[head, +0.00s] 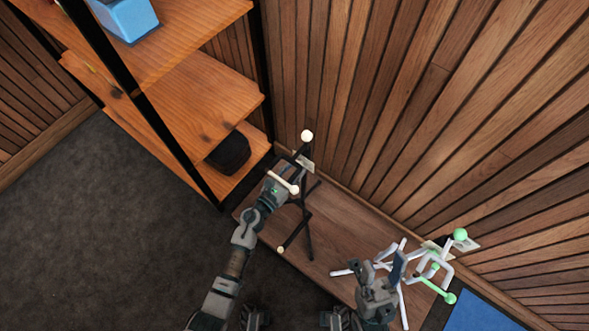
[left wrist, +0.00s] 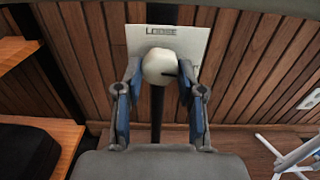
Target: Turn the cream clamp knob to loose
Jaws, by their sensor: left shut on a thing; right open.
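The cream clamp knob (left wrist: 158,67) is round with a dark mark on its right side and shows in the left wrist view. A pale plate (left wrist: 190,42) lettered LOOSE stands behind it. My left gripper (head: 286,178) is shut on the knob, with blue-padded fingers on both sides of it. In the head view the knob's outline is hard to tell from the gripper. The knob belongs to a black stand (head: 309,222) with cream ends. My right gripper (head: 383,263) is open and empty beside a white stand (head: 402,300) with green knobs (head: 460,234).
Both stands are on a low wooden bench (head: 340,222) against a slatted wood wall. A wooden shelf unit (head: 200,95) with a blue box (head: 127,17) and a black item (head: 229,152) stands at the left. A blue mat (head: 480,312) lies at the lower right. Grey floor is clear at the left.

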